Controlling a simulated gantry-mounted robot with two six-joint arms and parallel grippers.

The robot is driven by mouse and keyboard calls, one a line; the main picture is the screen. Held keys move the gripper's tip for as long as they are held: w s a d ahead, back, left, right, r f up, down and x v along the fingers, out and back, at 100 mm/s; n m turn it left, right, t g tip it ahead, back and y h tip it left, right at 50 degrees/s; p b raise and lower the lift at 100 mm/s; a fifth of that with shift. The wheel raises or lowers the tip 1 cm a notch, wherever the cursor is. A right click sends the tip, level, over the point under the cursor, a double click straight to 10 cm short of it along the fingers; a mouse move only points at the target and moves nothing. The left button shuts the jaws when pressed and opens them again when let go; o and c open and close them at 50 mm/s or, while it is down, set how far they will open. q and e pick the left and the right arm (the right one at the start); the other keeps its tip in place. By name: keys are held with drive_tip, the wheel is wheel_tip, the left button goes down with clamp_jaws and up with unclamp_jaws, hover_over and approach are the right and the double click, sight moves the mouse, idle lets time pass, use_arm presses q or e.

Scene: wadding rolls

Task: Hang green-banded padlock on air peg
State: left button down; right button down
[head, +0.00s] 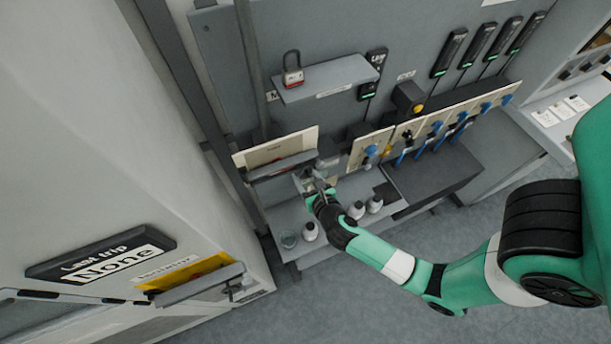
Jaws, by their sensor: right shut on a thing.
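My right gripper (317,188) reaches in to the lower end of the grey ledge (283,166) in front of a cream panel (262,151). It is shut on a small grey thing (306,181) that looks like a padlock. The fingers partly hide it, and its band colour cannot be made out. It is close to the ledge's right end; I cannot tell whether it touches a peg there. A padlock with a red band (293,76) stands on the upper grey shelf (330,80). My left gripper is not in view.
A second ledge with a yellow plate (198,271) is at lower left. The floor (350,305) is clear.

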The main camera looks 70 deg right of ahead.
drive_tip(key=shift+c, duration=0.6)
unclamp_jaws()
drive_tip(key=v, duration=1.1)
drive_tip(key=shift+s+a+p, duration=0.2)
drive_tip(key=shift+a+p, duration=0.05)
drive_tip(key=shift+p, duration=0.05)
drive_tip(key=shift+r, duration=0.15)
